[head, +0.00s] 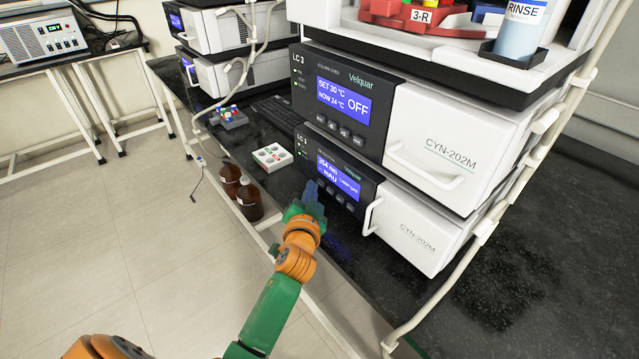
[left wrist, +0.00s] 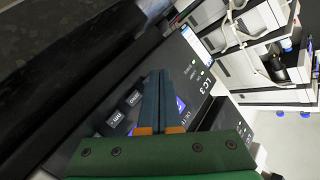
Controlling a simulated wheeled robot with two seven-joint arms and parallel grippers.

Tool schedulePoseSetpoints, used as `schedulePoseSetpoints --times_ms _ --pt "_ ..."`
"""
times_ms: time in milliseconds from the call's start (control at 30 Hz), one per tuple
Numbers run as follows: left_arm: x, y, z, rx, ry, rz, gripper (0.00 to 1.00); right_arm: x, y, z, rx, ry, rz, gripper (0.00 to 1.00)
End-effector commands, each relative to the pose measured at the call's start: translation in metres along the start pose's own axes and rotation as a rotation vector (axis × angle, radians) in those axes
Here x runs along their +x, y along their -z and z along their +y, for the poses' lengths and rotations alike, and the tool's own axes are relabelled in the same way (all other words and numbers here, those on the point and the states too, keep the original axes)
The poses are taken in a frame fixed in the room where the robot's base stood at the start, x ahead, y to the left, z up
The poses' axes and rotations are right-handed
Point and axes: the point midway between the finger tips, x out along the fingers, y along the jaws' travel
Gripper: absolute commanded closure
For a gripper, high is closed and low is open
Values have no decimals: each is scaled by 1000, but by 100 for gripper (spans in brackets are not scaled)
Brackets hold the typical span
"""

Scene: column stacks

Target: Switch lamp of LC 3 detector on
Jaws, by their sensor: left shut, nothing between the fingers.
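The LC 3 detector (head: 345,184) is the lower dark-fronted unit of the stack, with a blue display (head: 338,177) that seems to read 254 nm, mAU and LAMP OFF. A row of small buttons runs below the display; its left end is hidden behind my gripper. My left gripper (head: 311,191) is shut and empty, its blue-grey fingers close to the panel's lower left. In the left wrist view the shut fingers (left wrist: 162,75) cover part of the panel and display. Buttons (left wrist: 133,98) show left of them. I cannot tell whether the fingertips touch the panel. My right gripper is not in view.
Another LC 3 unit (head: 347,96) sits directly above, its display reading SET 30, NOW 24, OFF. A white handle (head: 373,216) sticks out right of the detector panel.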

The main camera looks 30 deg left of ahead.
Motion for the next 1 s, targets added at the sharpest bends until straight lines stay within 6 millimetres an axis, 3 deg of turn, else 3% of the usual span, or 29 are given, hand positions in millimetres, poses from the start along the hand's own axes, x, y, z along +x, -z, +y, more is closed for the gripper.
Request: schedulePoseSetpoints --times_ms 1000 --pt "5 4 4 -1 0 0 100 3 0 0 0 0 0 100"
